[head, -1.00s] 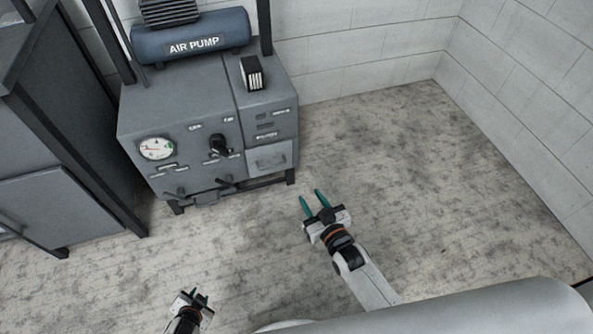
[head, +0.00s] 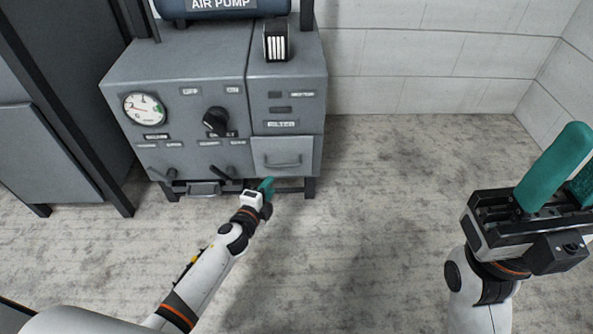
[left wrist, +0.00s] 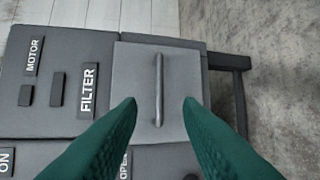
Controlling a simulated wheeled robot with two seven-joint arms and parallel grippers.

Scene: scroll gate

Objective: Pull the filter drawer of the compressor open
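The grey compressor (head: 215,95) stands against the back wall. Its filter drawer (head: 287,147) is the lighter grey panel at the lower right of the front, under a FILTER label, and looks closed. The drawer's bar handle (head: 284,163) also shows in the left wrist view (left wrist: 158,88). My left gripper (head: 267,185) is just in front of and below the drawer. In the left wrist view its teal fingers (left wrist: 160,104) are apart and pointed at the drawer, one on each side of the handle's line, with nothing held. My right gripper (head: 572,178) is raised at the right, open and empty.
A pressure gauge (head: 145,108) and a black knob (head: 215,121) sit left of the drawer, with small levers below. A dark cabinet (head: 50,150) stands at the left. The floor (head: 400,190) before and right of the compressor is clear.

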